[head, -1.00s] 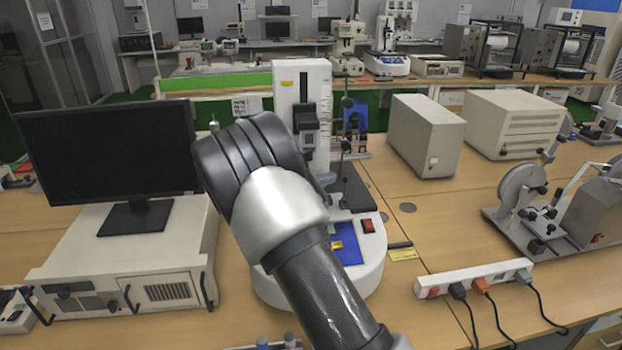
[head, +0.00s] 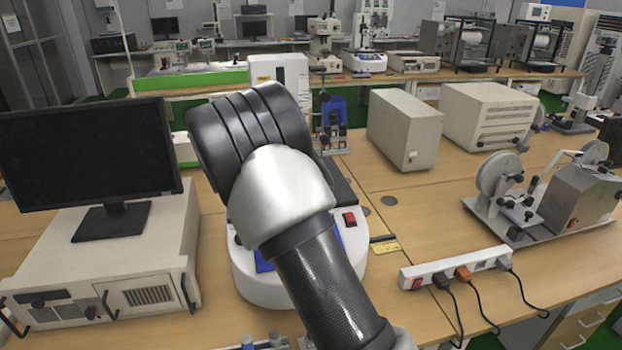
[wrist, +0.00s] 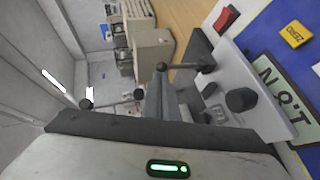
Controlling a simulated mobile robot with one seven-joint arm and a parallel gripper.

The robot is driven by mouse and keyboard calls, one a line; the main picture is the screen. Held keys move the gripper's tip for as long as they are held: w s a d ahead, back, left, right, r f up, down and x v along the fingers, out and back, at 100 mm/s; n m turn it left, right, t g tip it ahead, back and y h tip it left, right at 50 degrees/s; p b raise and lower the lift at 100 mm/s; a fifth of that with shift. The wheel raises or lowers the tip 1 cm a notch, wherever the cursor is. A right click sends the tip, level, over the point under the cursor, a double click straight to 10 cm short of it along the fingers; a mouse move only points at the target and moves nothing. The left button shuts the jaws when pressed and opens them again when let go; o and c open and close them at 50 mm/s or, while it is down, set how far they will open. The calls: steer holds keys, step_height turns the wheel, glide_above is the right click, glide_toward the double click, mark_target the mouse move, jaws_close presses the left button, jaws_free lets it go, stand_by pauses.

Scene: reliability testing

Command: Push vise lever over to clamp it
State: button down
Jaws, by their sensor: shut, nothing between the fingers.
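The white test stand (head: 350,268) stands on the bench behind my arm in the head view. Its column top (head: 280,68) and red switch (head: 349,219) show; my arm covers most of its middle. In the wrist view, a thin lever rod with a black ball knob (wrist: 205,64) lies beside the stand's white base. Another black-knobbed rod (wrist: 86,103) shows at the left. I cannot tell which is the vise lever. My gripper (wrist: 160,100) is shut and empty, close to these rods; contact is unclear. The head view hides my gripper behind my arm.
A monitor (head: 90,152) on a white instrument (head: 130,255) stands left. A grey box (head: 404,128), a larger box (head: 488,120) and a reel machine (head: 570,195) stand right. A power strip (head: 455,265) lies at the front right.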

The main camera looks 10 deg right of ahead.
steer(key=d+y, duration=0.1)
steer(key=d+m+y+b, duration=0.1)
steer(key=d, duration=0.1)
steer(key=shift+d+r+m+g+y, duration=0.15)
steer(key=shift+r+m+g+y, duration=0.15)
steer(key=shift+r+g+y, duration=0.1)
steer(key=d+m+y+p, duration=0.1)
steer(key=d+y+p, duration=0.1)
steer(key=d+f+y+p, duration=0.1)
steer(key=d+y+p, duration=0.1)
steer(key=y+p, duration=0.1)
steer(key=shift+f+m+g, duration=0.1)
steer(key=shift+m+g, duration=0.3)
steer(key=shift+d+r+p, duration=0.1)
steer(key=shift+r+p, duration=0.55)
steer(key=shift+r, duration=0.15)
steer(key=shift+r, duration=0.1)
steer(key=s+a+r+p, duration=0.1)
steer(key=s+r, duration=0.4)
steer(key=r, duration=0.7)
steer(key=shift+a, duration=0.45)
